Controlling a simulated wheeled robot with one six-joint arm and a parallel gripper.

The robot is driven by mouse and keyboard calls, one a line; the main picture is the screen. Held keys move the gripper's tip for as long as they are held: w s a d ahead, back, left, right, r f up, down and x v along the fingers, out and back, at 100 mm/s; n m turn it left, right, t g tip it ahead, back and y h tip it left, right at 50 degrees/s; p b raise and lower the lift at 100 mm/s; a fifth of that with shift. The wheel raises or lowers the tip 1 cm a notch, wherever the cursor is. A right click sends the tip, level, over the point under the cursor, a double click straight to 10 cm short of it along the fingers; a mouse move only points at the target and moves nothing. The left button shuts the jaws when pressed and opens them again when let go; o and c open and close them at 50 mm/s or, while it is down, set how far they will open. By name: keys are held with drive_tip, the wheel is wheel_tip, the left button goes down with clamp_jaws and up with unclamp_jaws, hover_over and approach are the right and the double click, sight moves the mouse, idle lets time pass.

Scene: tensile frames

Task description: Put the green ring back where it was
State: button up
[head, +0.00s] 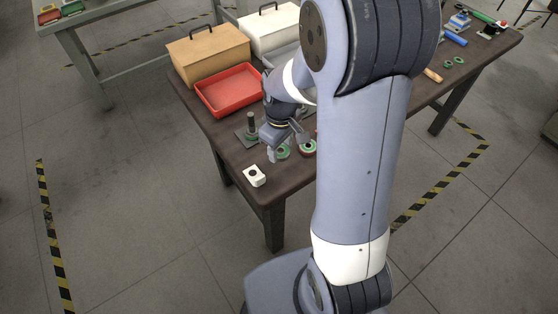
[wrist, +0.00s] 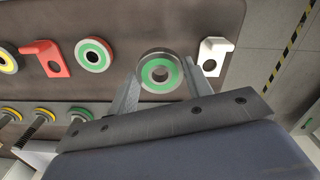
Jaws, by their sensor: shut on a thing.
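A green-faced ring with a grey rim (wrist: 147,75) sits between the two fingers of my gripper (wrist: 160,86) in the wrist view. My gripper is shut on it. In the head view my gripper (head: 285,146) is low over the near end of the table, with the green ring (head: 283,154) at its fingers. The ring looks larger than its neighbours in the wrist view; its height above the table is unclear. An upright peg (head: 251,121) on a dark plate stands behind the gripper.
A white bracket (head: 255,177) lies near the table's front edge. A red bracket (wrist: 46,60) and a yellow-faced ring (wrist: 8,66) lie farther left in the wrist view. A red tray (head: 228,91) and a tan case (head: 208,54) stand behind. My arm hides the table's middle.

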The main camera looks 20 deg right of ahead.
sight(280, 165)
drive_tip(key=shift+f, duration=2.5)
drive_tip(key=shift+f, duration=0.2)
drive_tip(key=o, duration=1)
drive_tip(key=shift+r, duration=0.2)
wheel_tip(280, 165, up, 12)
